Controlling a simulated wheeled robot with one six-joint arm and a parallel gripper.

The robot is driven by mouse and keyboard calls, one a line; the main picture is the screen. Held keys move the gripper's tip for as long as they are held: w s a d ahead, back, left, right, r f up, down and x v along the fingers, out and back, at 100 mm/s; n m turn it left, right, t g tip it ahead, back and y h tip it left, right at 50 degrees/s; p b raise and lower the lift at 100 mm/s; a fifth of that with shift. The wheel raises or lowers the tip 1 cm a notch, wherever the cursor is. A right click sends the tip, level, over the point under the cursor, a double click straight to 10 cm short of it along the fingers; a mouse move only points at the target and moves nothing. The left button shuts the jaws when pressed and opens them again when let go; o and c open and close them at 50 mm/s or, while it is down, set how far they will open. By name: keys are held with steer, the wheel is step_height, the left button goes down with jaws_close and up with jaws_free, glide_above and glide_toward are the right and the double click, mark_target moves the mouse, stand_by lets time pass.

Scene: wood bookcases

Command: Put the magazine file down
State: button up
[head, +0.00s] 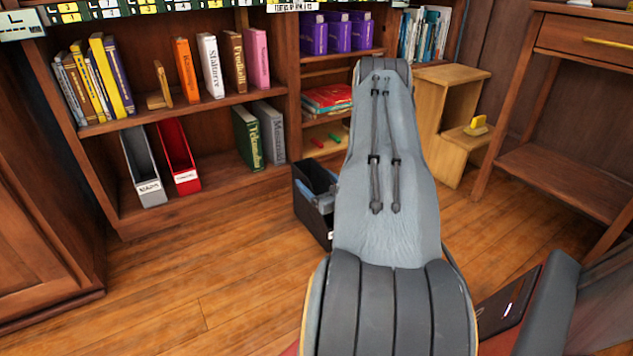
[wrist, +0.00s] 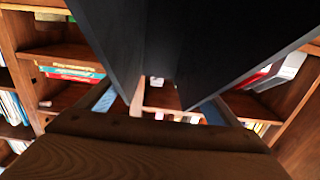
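A black magazine file (head: 309,214) shows in the head view in front of the bookcase, partly hidden behind my arm. Its open top faces up. In the wrist view its dark walls (wrist: 235,45) fill the upper middle. My gripper (head: 323,200) is at the file, with blue-grey fingers on either side of it in the wrist view (wrist: 158,104), and looks shut on it. I cannot tell whether the file's bottom touches the floor. A grey magazine file (head: 146,172) and a red magazine file (head: 179,158) stand upright side by side on the lower left shelf.
On that lower shelf (head: 215,190), free room lies between the red file and a green book (head: 248,138). Books fill much of the shelf above. A wooden step unit (head: 432,125) and a desk (head: 560,175) stand at right. The wood floor (head: 200,270) at left is clear.

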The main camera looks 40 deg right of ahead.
steer(key=p+v, duration=0.6)
steer(key=v, duration=0.6)
stand_by(0.6)
